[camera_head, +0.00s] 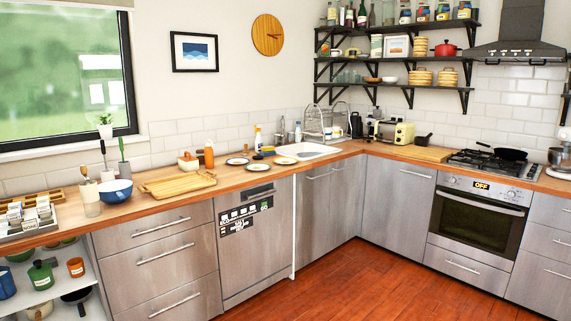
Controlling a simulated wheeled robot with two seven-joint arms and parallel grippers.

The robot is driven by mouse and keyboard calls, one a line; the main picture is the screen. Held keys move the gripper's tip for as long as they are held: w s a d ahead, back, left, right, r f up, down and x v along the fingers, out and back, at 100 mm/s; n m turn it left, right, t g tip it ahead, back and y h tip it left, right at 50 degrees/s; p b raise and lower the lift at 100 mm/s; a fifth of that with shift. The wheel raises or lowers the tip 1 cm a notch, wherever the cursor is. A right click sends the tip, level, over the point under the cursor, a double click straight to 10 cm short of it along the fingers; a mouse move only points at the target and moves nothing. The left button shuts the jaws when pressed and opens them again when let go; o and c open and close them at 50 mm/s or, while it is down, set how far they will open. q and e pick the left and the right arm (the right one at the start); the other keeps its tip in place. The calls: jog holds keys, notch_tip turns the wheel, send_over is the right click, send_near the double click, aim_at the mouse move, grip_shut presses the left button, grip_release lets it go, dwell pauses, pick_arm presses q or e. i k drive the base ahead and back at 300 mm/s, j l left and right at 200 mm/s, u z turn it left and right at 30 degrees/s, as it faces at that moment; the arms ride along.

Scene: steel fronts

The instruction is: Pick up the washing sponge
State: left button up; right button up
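A small yellow item (268,150), which may be the washing sponge, lies on the wooden counter (223,175) behind the plates and left of the sink (308,149). It is too small to tell for sure. A white spray bottle (258,138) stands just left of it. Neither of my grippers is in view.
Several plates (237,161) lie in front of the yellow item, near the counter's front edge. The wooden floor (330,276) in front of the cabinets is clear.

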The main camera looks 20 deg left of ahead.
aim_at(266, 149)
jog(key=i+j+u, duration=0.2)
jog(key=i, duration=0.85)
jog(key=i+u, duration=0.25)
jog(key=i, duration=0.75)
jog(key=i+l+u, duration=0.2)
jog(key=i, duration=0.85)
jog(key=j, duration=0.1)
